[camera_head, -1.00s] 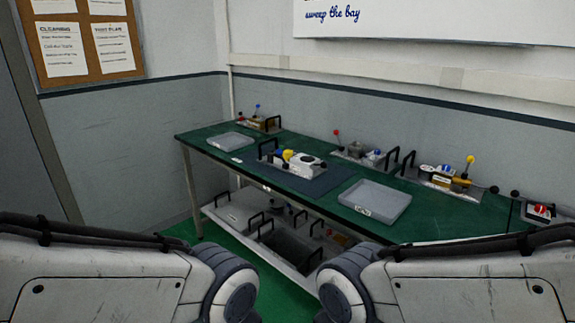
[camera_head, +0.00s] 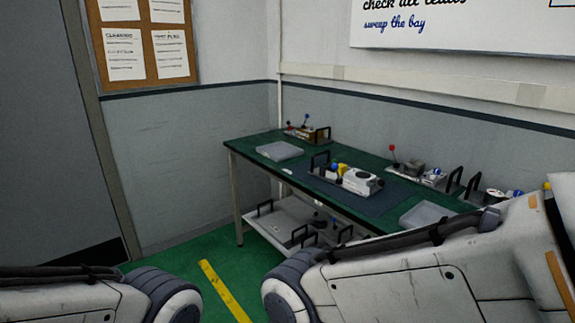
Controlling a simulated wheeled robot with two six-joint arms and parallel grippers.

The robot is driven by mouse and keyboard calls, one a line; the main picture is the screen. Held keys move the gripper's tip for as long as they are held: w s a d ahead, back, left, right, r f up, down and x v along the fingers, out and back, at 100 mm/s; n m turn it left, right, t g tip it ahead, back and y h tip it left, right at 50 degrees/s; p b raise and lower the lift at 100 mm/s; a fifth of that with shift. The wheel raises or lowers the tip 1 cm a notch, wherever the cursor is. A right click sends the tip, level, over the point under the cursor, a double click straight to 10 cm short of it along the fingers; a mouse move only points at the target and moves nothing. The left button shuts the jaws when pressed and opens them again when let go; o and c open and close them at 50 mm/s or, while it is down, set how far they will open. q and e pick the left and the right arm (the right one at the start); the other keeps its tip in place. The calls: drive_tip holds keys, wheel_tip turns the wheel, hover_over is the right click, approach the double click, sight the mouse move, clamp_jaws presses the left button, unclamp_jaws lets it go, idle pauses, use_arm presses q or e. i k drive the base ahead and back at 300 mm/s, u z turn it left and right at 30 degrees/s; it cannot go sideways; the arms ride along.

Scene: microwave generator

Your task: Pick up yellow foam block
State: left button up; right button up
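I cannot make out a yellow foam block for certain. A small yellow shape (camera_head: 342,168) shows on the bench beside a white device (camera_head: 362,181); it is too small to tell whether it is a block or a knob. My arm links fill the bottom of the head view on both sides. Neither gripper shows.
A green-topped workbench (camera_head: 240,147) stands along the wall, with a grey tray (camera_head: 280,151) at its far left and a second tray (camera_head: 427,214) partly behind my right arm. Lever fixtures line the back. Green floor with a yellow stripe (camera_head: 222,288) lies clear in front.

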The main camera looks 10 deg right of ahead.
sight(343, 169)
drive_tip(key=u, duration=0.35)
drive_tip(key=i, duration=2.1)
drive_tip(key=z, duration=0.65)
